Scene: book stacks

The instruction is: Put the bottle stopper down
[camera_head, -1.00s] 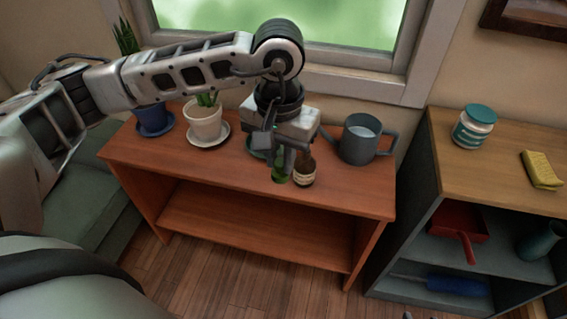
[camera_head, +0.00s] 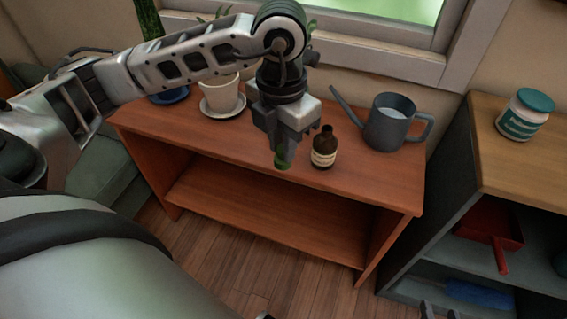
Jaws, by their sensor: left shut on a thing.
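My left gripper (camera_head: 283,155) points down over the front part of the reddish wooden shelf top. It is shut on a small green thing (camera_head: 282,160), which seems to be the bottle stopper; the fingers hide much of it. I cannot tell whether the stopper touches the shelf top. A brown bottle (camera_head: 323,148) with a cream label stands upright just right of the gripper, apart from it. Dark tips at the bottom edge seem to be my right gripper (camera_head: 439,312); most of it is out of frame.
A grey watering can (camera_head: 390,125) stands right of the bottle. White (camera_head: 222,97) and blue plant pots stand behind on the left. The wooden shelf (camera_head: 380,185) has bare room along its front edge. A grey cabinet on the right bears a teal-lidded jar (camera_head: 524,117).

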